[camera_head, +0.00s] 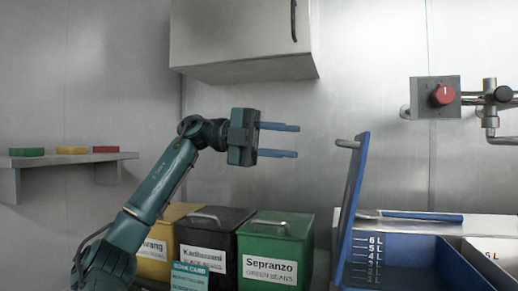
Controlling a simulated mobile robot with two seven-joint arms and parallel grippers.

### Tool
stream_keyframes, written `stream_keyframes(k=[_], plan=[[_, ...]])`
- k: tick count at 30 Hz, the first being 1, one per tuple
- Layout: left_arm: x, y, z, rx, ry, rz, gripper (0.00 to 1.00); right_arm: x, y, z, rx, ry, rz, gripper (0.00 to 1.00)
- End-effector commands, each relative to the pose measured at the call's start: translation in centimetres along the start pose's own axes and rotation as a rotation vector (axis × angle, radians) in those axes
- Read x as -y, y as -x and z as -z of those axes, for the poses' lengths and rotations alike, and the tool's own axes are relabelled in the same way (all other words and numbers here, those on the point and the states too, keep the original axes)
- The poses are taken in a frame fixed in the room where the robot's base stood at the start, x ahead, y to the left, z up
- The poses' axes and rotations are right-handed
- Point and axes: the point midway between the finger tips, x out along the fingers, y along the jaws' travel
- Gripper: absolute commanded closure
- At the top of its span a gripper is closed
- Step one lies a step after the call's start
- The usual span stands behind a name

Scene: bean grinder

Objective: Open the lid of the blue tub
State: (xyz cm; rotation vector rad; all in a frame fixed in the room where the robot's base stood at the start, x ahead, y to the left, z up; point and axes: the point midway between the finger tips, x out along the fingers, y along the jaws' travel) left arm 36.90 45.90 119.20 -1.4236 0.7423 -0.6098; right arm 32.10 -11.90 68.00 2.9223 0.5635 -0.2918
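The blue tub (462,271) stands at the lower right with litre marks on its inner wall. Its blue lid (352,205) stands raised and nearly upright at the tub's left side, with a grey handle (347,144) near its top. The inside of the tub shows. My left gripper (298,141) is open and empty, its two blue fingers apart and pointing right. In the picture it is left of the lid's top and apart from the handle. My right gripper is not in view.
Yellow, black (213,229) and green (275,237) bins stand below my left arm. A cabinet (243,40) hangs above it. A wall unit with a red knob (442,95) and a tap (490,118) are at the upper right. A shelf (60,160) is at the left.

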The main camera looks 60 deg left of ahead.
Motion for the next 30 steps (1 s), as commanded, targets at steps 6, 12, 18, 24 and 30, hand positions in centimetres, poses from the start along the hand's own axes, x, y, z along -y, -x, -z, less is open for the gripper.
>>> stream_keyframes(k=[6, 12, 18, 24, 30], plan=[[0.0, 4.3, 0.0, 0.001, -0.001, 0.001, 0.67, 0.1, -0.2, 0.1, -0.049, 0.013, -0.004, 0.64], [0.0, 6.0, 0.0, -0.001, 0.0, -0.001, 0.67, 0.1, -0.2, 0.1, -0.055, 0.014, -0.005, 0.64], [0.0, 6.2, 0.1, -0.002, 0.0, -0.002, 0.67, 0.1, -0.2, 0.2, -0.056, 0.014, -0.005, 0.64], [0.0, 6.2, 0.1, -0.002, 0.0, -0.002, 0.67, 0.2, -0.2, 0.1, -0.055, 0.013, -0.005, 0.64], [0.0, 6.1, 0.0, -0.002, 0.0, -0.002, 0.67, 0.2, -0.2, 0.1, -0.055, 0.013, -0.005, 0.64]])
